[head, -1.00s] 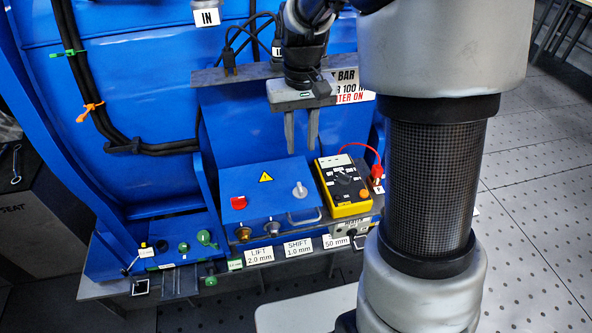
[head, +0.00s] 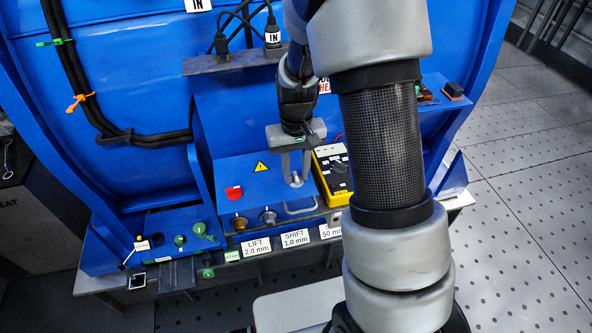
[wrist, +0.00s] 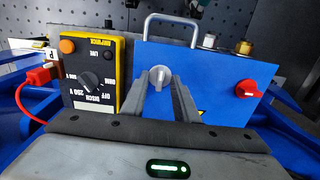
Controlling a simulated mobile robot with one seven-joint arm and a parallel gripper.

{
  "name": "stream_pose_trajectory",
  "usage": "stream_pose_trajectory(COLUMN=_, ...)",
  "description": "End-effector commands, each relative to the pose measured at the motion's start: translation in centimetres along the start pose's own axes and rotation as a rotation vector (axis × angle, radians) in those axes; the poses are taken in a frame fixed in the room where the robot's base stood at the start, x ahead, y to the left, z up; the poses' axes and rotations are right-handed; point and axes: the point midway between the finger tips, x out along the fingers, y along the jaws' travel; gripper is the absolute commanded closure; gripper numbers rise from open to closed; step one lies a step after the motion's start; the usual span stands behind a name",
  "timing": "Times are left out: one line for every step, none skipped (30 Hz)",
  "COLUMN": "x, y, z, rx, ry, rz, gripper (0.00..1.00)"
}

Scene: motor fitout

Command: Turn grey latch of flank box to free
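The flank box is a small blue box (head: 262,181) with a yellow warning triangle, low on the blue housing. Its grey latch (wrist: 159,78) shows in the wrist view between the tips of my two fingers. In the head view the latch is largely hidden by the fingers. My gripper (head: 296,176) points down over the right part of the box; it also shows in the wrist view (wrist: 160,88). The fingers are apart on either side of the latch. I cannot tell whether they touch it.
A red knob (wrist: 248,89) sits on the same box, with a metal handle (wrist: 172,28) along its edge. A yellow meter (head: 333,172) with a red lead stands close beside the box. Brass and grey knobs (head: 268,216) stand along the front, above the LIFT and SHIFT labels.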

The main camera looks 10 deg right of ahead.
Motion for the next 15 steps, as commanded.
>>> stream_pose_trajectory(x=-0.01, y=0.0, z=0.0, rx=0.0, ry=0.0, rz=0.0, gripper=0.73)
stream_pose_trajectory(x=-0.02, y=0.0, z=0.01, rx=0.0, ry=0.0, rz=0.0, gripper=0.73)
stream_pose_trajectory(x=-0.02, y=0.0, z=0.01, rx=0.0, ry=0.0, rz=0.0, gripper=0.73)
stream_pose_trajectory(x=-0.02, y=-0.01, z=0.01, rx=0.0, ry=0.0, rz=0.0, gripper=0.78)
stream_pose_trajectory(x=-0.03, y=-0.01, z=0.01, rx=0.0, ry=0.0, rz=0.0, gripper=0.83)
stream_pose_trajectory(x=-0.03, y=-0.01, z=0.01, rx=0.0, ry=0.0, rz=0.0, gripper=0.9)
stream_pose_trajectory(x=-0.04, y=-0.01, z=0.01, rx=0.0, ry=0.0, rz=0.0, gripper=0.95)
stream_pose_trajectory(x=-0.04, y=-0.01, z=0.0, rx=0.0, ry=0.0, rz=0.0, gripper=1.0)
stream_pose_trajectory(x=-0.04, y=-0.01, z=0.01, rx=0.0, ry=0.0, rz=0.0, gripper=1.0)
stream_pose_trajectory(x=-0.04, y=-0.01, z=0.01, rx=0.0, ry=0.0, rz=0.0, gripper=1.0)
stream_pose_trajectory(x=-0.05, y=-0.01, z=0.01, rx=0.0, ry=0.0, rz=0.0, gripper=1.0)
stream_pose_trajectory(x=-0.05, y=-0.01, z=0.0, rx=-0.001, ry=0.0, rz=0.0, gripper=1.0)
stream_pose_trajectory(x=-0.05, y=-0.01, z=0.0, rx=-0.001, ry=0.0, rz=0.0, gripper=1.0)
stream_pose_trajectory(x=-0.05, y=-0.01, z=0.0, rx=-0.002, ry=0.0, rz=0.0, gripper=1.0)
stream_pose_trajectory(x=-0.05, y=0.0, z=0.0, rx=-0.005, ry=0.0, rz=0.0, gripper=1.0)
